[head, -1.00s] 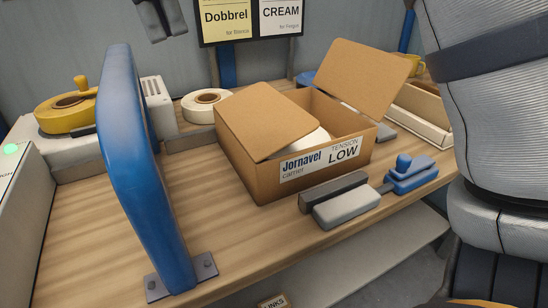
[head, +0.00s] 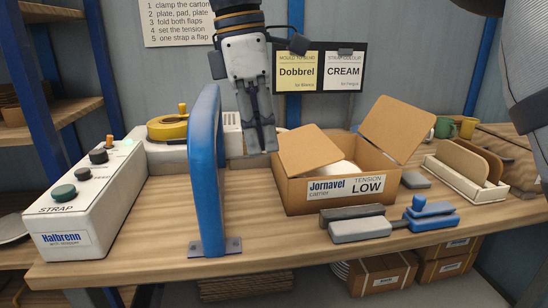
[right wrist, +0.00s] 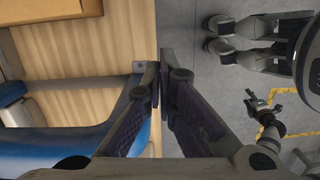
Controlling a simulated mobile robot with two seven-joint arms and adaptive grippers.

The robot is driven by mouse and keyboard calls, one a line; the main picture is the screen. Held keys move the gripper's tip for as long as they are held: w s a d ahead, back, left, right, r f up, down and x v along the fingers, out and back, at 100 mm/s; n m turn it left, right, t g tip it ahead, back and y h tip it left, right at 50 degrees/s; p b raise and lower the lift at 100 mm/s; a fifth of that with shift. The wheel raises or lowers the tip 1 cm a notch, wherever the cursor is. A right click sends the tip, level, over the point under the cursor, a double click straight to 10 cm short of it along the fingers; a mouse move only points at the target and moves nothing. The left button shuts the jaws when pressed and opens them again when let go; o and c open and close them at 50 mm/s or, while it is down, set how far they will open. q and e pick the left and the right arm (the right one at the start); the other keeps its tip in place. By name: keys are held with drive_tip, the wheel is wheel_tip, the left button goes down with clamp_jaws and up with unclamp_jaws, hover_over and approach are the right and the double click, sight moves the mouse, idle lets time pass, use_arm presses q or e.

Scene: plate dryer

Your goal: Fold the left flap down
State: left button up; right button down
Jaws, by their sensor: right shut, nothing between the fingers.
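The open cardboard carton (head: 295,195) stands on the bench, labelled "Jornavel carrier, TENSION LOW". Its left flap (head: 309,150) slants up over the left part of the opening. Its right flap (head: 398,130) stands up and leans outward. A white round item (head: 342,168) shows inside, partly hidden by the left flap. My right gripper (head: 262,150) points down, shut and empty, left of the left flap in the head view. Its closed fingers also show in the right wrist view (right wrist: 161,85). What looks like my left gripper (right wrist: 264,100) hangs over the floor there, too small to judge.
A blue arch (head: 207,170) stands left of the carton. Beyond it are a white control box (head: 85,205) and a yellow strap roll (head: 170,127). A grey block (head: 358,228) and a blue tool (head: 430,216) lie before the carton. A divider tray (head: 465,180) stands right.

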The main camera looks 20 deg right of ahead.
drive_tip(key=w+d+f+m+t, duration=0.3)
drive_tip(key=w+d+m, duration=0.2)
drive_tip(key=w+m, duration=0.1)
drive_tip(key=w+d+r+m+t+h, duration=0.2)
drive_tip(key=w+d+r+m+t, duration=0.1)
drive_tip(key=d+m, duration=0.3)
drive_tip(key=w+d+r+m+t+h, duration=0.1)
drive_tip(key=w+d+r+m+t, duration=0.2)
drive_tip(key=d, duration=0.5)
drive_tip(key=m+b, duration=0.1)
hover_over(323, 134)
drive_tip(key=s+a, duration=0.3)
wheel_tip(323, 134, down, 7)
drive_tip(key=shift+s+d+f, duration=0.1)
drive_tip(key=shift+d+f, duration=0.1)
drive_tip(key=shift+f, duration=0.25)
drive_tip(key=shift+s+d+f, duration=0.1)
drive_tip(key=shift+d+f, duration=0.05)
drive_tip(key=shift+f, duration=0.25)
drive_tip(key=shift+s+d+f, duration=0.1)
drive_tip(key=shift+f, duration=0.45)
use_arm(q)
drive_tip(key=shift+s+f, duration=0.5)
drive_tip(key=shift+s, duration=0.4)
use_arm(e)
drive_tip(key=shift+f, duration=0.1)
